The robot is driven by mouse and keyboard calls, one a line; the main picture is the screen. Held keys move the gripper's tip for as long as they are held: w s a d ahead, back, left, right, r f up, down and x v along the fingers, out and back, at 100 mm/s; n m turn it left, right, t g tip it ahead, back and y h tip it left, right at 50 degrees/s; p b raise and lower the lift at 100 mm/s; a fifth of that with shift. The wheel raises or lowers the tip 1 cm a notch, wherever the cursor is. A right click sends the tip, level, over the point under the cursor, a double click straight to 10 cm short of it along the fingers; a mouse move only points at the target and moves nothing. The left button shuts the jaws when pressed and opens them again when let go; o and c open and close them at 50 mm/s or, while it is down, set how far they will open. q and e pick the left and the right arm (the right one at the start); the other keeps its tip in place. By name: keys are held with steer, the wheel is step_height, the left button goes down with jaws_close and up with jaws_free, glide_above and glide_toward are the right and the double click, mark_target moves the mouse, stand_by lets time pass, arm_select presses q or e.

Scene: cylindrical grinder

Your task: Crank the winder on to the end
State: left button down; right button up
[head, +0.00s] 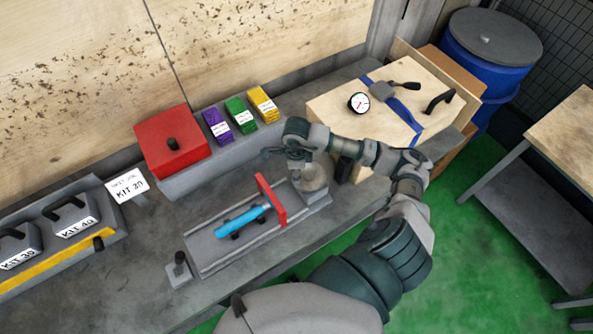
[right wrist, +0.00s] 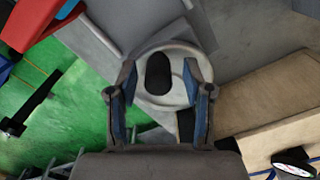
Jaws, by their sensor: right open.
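The winder appears to be the round grey wheel (head: 314,180) at the right end of a grey bed (head: 210,262) on the bench. A red upright plate (head: 270,199) and a light blue bar (head: 243,221) sit on that bed. In the right wrist view the wheel (right wrist: 158,101) is pale and carries a dark, rounded grip (right wrist: 158,74). My right gripper (right wrist: 160,76) is open over the wheel, one finger on each side of the grip; I cannot tell whether they touch. In the head view my right gripper (head: 298,168) partly hides the wheel. My left gripper is not in view.
A wooden box (head: 330,108) with a dial, blue strap and black handle stands right of the wheel. Behind are a red box (head: 165,150) and purple, green and yellow packs (head: 240,115). Kit weights (head: 75,222) stand at left.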

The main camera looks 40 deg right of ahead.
steer(key=shift+c, duration=0.3)
jaws_close()
steer(key=shift+w, duration=0.1)
steer(key=m, duration=0.1)
steer(key=w+m+b, duration=0.1)
steer(key=m, duration=0.1)
steer(key=shift+d+b, duration=0.3)
steer(key=m, duration=0.1)
steer(key=w+d+m+b, duration=0.1)
steer(key=m, duration=0.1)
steer(key=shift+m, duration=0.3)
steer(key=m, duration=0.1)
steer(key=d+m, duration=0.1)
steer(key=m, duration=0.1)
steer(key=m+b, duration=0.1)
steer(key=shift+w+d, duration=0.35)
steer(key=shift+w, duration=0.05)
steer(key=shift+d+m+b, duration=0.2)
steer(key=shift+d+m, duration=0.2)
steer(key=shift+m, duration=0.75)
steer(key=shift+d+m+b, duration=0.15)
steer(key=shift+d+m, duration=0.25)
steer(key=shift+m, duration=0.75)
